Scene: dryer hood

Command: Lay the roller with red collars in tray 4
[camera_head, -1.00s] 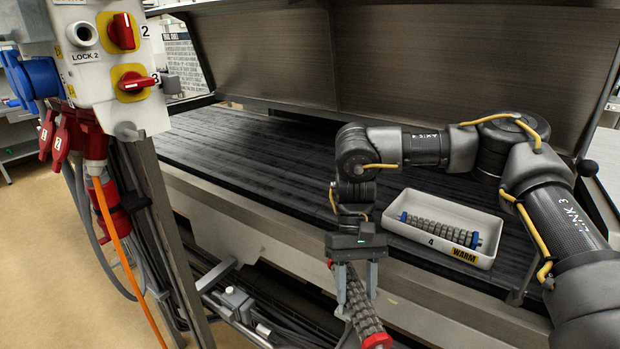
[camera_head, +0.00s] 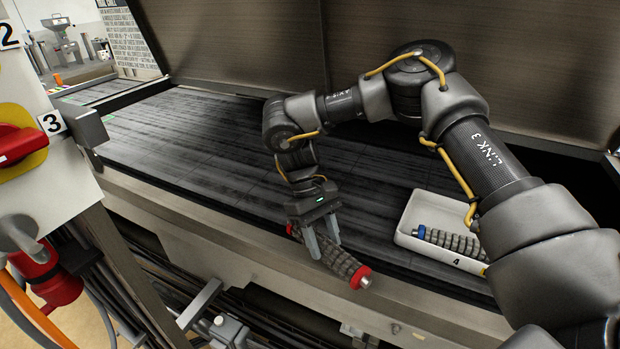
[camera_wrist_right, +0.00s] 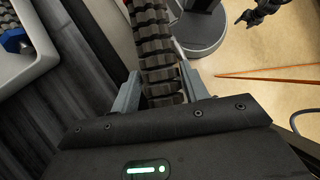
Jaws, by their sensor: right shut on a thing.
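The dark ribbed roller with red collars (camera_head: 338,262) is held in my right gripper (camera_head: 321,248), near the front edge of the dryer bed. It tilts down to the right, with a red collar and metal stub at its lower end. Its ribs also show between the fingers in the right wrist view (camera_wrist_right: 156,55). Tray 4 (camera_head: 455,259) is white and sits on the bed to the right of the gripper, partly hidden by my right arm. Inside it lies a grey ribbed roller with a blue collar (camera_head: 445,240). My left gripper is out of view.
The dark slatted bed (camera_head: 190,140) is clear left of the gripper. The raised hood (camera_head: 230,50) stands behind. A switch box with a red knob (camera_head: 20,143), posts and cables stand at the left.

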